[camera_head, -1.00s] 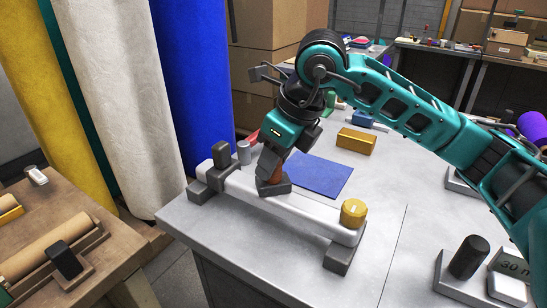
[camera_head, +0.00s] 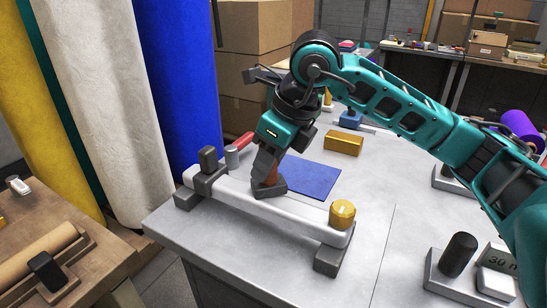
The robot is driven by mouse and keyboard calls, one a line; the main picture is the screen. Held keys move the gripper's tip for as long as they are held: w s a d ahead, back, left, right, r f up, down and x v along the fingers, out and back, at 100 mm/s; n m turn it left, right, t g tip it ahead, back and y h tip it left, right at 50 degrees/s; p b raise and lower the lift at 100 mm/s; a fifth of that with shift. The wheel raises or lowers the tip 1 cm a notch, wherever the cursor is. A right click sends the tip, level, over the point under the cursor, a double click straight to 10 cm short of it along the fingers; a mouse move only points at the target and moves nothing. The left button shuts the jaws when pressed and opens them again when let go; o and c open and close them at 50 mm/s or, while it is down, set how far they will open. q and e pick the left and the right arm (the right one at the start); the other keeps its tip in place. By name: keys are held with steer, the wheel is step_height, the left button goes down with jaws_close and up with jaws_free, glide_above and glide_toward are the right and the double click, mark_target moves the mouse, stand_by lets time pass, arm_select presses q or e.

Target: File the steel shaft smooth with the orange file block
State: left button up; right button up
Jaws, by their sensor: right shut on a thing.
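The steel shaft (camera_head: 292,219) is a long pale bar lying across two dark grey supports on the grey table. A dark clamp (camera_head: 207,163) stands at its left end and a gold knob (camera_head: 342,214) at its right end. My right gripper (camera_head: 266,172) points down over the left-middle of the shaft. The base appears to rest on the shaft's top; the fingers hide part of the block. My left gripper is out of view.
A blue felt sheet (camera_head: 310,178) lies flat behind the shaft. A gold block (camera_head: 344,143) and a blue item (camera_head: 351,119) sit farther back. A grey cylinder (camera_head: 232,157) and a red-handled tool (camera_head: 244,140) are near the clamp. Tall felt rolls (camera_head: 100,100) stand at left.

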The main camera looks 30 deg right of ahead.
steer(key=shift+w+a, duration=0.2)
steer(key=shift+a, duration=0.5)
steer(key=shift+d, duration=0.15)
steer(key=shift+s+d, duration=0.2)
steer(key=shift+d, duration=0.35)
steer(key=shift+s+d+b, duration=0.15)
steer(key=shift+d+b, duration=0.15)
steer(key=shift+d, duration=0.2)
steer(key=shift+a, duration=0.15)
steer(key=shift+w+a+f, duration=0.1)
steer(key=shift+w+a, duration=0.05)
steer(key=shift+a, duration=0.4)
steer(key=shift+w+a, duration=0.15)
steer(key=shift+a, duration=0.35)
